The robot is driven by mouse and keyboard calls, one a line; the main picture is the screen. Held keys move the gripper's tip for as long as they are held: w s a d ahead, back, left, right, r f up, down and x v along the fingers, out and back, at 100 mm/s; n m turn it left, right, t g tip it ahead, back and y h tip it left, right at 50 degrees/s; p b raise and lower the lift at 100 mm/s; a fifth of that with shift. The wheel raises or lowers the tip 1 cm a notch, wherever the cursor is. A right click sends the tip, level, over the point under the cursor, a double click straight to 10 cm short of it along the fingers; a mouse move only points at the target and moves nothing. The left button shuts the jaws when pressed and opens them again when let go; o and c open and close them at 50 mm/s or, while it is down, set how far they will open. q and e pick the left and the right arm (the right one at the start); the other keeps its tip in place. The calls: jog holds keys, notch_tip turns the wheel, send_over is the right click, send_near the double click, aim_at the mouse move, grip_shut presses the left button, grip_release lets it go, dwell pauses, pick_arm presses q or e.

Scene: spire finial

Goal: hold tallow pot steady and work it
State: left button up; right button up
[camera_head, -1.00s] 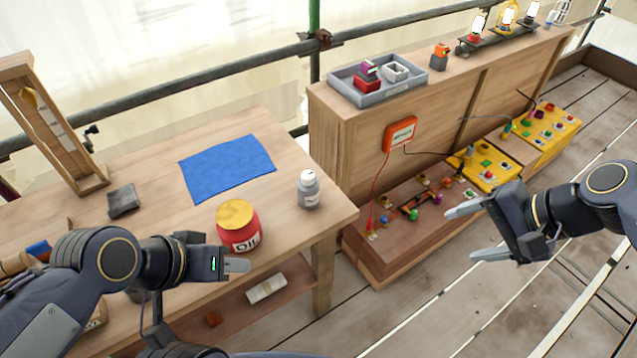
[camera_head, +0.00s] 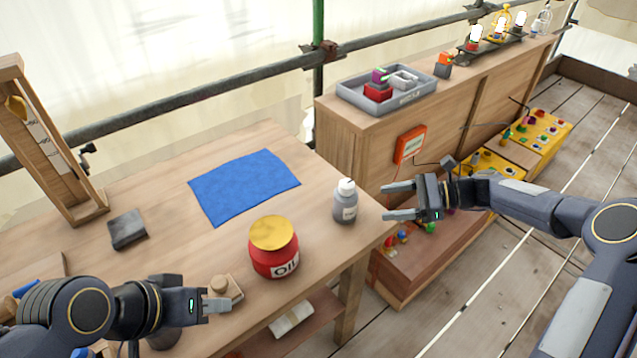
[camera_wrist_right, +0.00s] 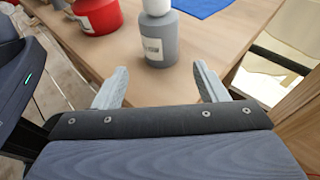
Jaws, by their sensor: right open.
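A red pot with a gold lid and an OIL label (camera_head: 274,250) stands upright on the wooden bench. It is partly cut off in the right wrist view (camera_wrist_right: 97,14). No label reading tallow is legible. A grey bottle with a white cap (camera_head: 345,203) stands near the bench's right edge, also in the right wrist view (camera_wrist_right: 157,42). My right gripper (camera_head: 396,202) is open and empty, just right of the bottle, its fingers pointing at it without touching. My left gripper (camera_head: 212,304) is left of and nearer than the red pot, apart from it; its finger gap is unclear.
A blue cloth (camera_head: 243,186) and a dark block (camera_head: 128,229) lie on the bench. A small wooden item (camera_head: 228,287) is close behind my left gripper. A grey tray (camera_head: 408,103) sits on the cabinet at right. The bench around the red pot is mostly clear.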

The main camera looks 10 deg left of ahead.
aim_at(356, 206)
jog(key=shift+a+f, duration=0.25)
jog(key=shift+a, duration=0.35)
jog(key=b+x, duration=0.2)
jog(key=x, duration=0.5)
jog(key=shift+a+b, duration=0.35)
jog(key=shift+b, duration=0.05)
jog(key=shift+x, duration=0.8)
jog(key=shift+c, duration=0.5)
jog(key=c, duration=0.5)
